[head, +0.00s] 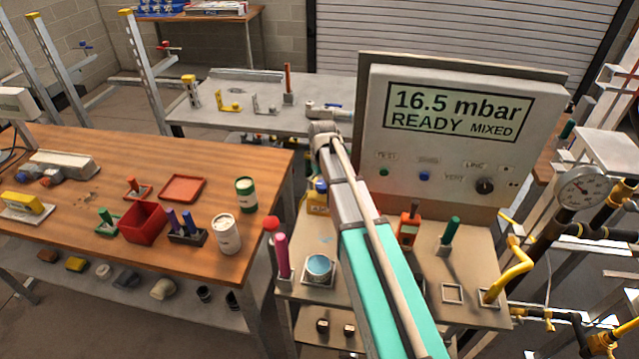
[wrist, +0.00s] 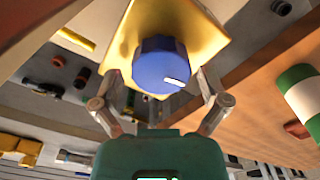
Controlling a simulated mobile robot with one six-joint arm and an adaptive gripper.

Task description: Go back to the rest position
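My gripper (wrist: 162,76) shows in the wrist view with its two fingers spread apart, one on each side of a blue knob (wrist: 158,62). A small gap shows between each fingertip and the knob, so the gripper looks open and empty. The knob has a white mark and sits in front of a yellow body (wrist: 198,18). In the head view my arm reaches up from the bottom right, and its links hide the gripper. A yellow item with a blue top (head: 317,199) shows just left of the arm, partly hidden by it.
A control panel (head: 375,130) reading "16.5 mbar READY MIXED" stands right of my arm. A wooden table (head: 70,160) with a red box (head: 143,223) and cans is on the left.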

